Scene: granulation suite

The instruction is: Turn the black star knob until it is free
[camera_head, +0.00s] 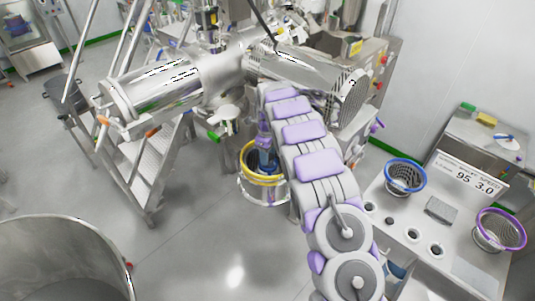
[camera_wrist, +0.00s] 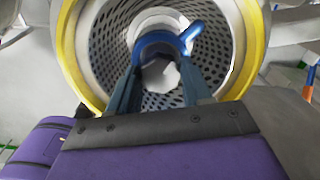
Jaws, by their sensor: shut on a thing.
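My gripper (camera_wrist: 162,64) reaches into the mouth of a yellow-rimmed perforated basket (camera_wrist: 250,60). Its two dark blue fingers stand apart, with a pale faceted piece (camera_wrist: 160,77) between them, on which they are shut. A bright blue curved bar (camera_wrist: 168,38) spans across near the fingertips. In the head view, my gripper (camera_head: 265,160) points down at the yellow-rimmed basket (camera_head: 263,189), below the steel machine. I cannot make out a black star knob in either view; the fingers and arm may hide it.
A steel cylinder machine (camera_head: 160,88) lies above and left of my arm, with steps (camera_head: 150,160) beside it. A bench at right holds a blue-rimmed basket (camera_head: 405,176) and a purple-rimmed basket (camera_head: 499,230). A large steel bowl (camera_head: 60,255) stands front left. Floor between is clear.

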